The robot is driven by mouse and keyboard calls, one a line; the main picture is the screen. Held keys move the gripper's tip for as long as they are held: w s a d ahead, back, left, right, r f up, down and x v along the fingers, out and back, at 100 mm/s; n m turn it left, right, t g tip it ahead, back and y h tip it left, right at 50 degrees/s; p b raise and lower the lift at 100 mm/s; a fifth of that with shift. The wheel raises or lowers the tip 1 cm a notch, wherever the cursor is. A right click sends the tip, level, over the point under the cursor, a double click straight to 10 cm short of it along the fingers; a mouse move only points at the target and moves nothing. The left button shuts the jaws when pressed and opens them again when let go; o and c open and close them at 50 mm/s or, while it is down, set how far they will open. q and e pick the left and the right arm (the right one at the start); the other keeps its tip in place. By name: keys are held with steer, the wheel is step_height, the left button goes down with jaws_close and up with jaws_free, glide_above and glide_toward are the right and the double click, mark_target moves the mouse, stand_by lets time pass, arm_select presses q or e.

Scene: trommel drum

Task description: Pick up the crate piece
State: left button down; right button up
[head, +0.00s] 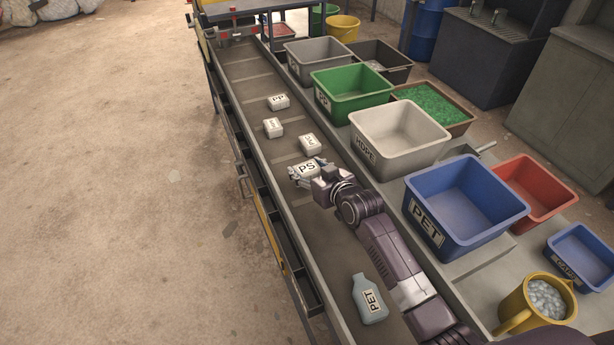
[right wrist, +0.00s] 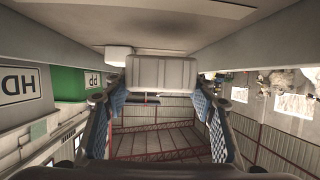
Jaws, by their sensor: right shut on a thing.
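A white block-like piece labelled PS (head: 306,168) is at my right gripper (head: 309,174), over the dark conveyor belt. In the right wrist view the same pale, ribbed piece (right wrist: 161,72) sits between the tips of my right gripper (right wrist: 160,92), whose blue-padded fingers are closed on its two sides. I cannot tell whether it touches the belt. Three other small white pieces lie farther up the belt: one labelled PP (head: 278,102), one at the left (head: 273,128), and one just beyond the gripper (head: 310,144). My left gripper is not in view.
A pale bottle labelled PET (head: 369,299) lies on the near belt (head: 330,240). Along the belt's right stand a grey bin (head: 313,68), a green bin (head: 352,107), a white HDPE bin (head: 398,162) and a blue PET bin (head: 464,239). Open floor lies to the left.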

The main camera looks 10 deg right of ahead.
mark_target(307, 168)
step_height(307, 168, up, 16)
steer(key=b, duration=0.1)
steer(key=shift+r, duration=0.2)
stand_by(0.7)
